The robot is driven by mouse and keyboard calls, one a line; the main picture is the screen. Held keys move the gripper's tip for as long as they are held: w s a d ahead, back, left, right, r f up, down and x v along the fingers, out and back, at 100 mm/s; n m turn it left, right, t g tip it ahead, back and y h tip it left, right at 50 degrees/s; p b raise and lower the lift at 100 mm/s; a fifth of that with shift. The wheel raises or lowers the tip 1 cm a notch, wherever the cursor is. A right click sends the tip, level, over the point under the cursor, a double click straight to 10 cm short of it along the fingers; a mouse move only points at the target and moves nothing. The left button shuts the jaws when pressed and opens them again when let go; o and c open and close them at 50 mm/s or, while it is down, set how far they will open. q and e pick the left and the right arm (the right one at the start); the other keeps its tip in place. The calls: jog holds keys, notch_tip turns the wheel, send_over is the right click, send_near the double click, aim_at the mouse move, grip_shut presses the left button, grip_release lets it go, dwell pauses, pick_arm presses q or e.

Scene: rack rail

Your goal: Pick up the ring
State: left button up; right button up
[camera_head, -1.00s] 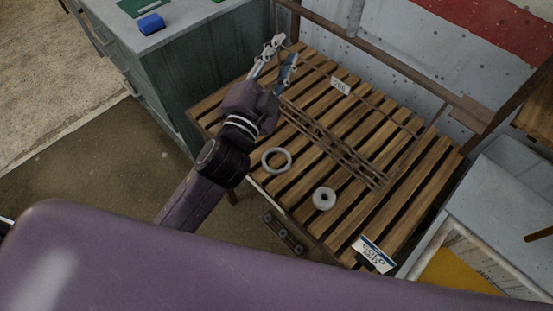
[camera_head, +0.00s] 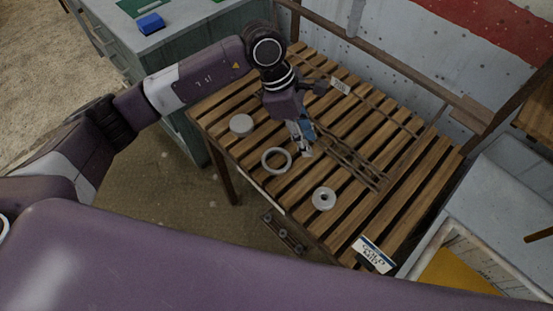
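A thin grey ring (camera_head: 264,162) lies flat on the slatted wooden rack (camera_head: 420,185), near its front left edge. A thicker grey disc with a small hole (camera_head: 316,201) lies to its right, and a solid round grey disc (camera_head: 241,124) lies to its upper left. My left gripper (camera_head: 304,147) points down over the slats, just right of and a little beyond the ring, apart from it. Nothing shows in its fingers. Their gap is not clear from this angle. My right gripper is not in view.
Dark metal rails (camera_head: 350,165) run across the rack right of my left gripper. A white tag (camera_head: 340,86) is at the back and a printed label (camera_head: 374,254) at the front right corner. A grey-green cabinet (camera_head: 190,60) with a blue block (camera_head: 151,23) stands at the left.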

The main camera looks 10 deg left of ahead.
aim_at(279, 149)
pick_arm(q)
jog(key=w+a+y, duration=0.1)
jog(key=a, duration=0.1)
jog(key=a+y, duration=0.1)
jog(key=a, duration=0.2)
jog(key=w+a+y, duration=0.1)
jog(key=a, duration=0.1)
jog(key=shift+w+a+f, duration=0.25)
jog(key=shift+w+a, duration=0.05)
jog(key=f+p, duration=0.1)
jog(key=f, duration=0.1)
jog(key=f+p, duration=0.1)
jog(key=f, duration=0.4)
jog(key=shift+s+d+p, duration=0.1)
jog(key=shift+s+p, duration=0.2)
jog(key=shift+p, duration=0.1)
jog(key=shift+f, duration=0.3)
jog(key=shift+w, duration=0.1)
jog(key=shift+c, duration=0.3)
grip_shut()
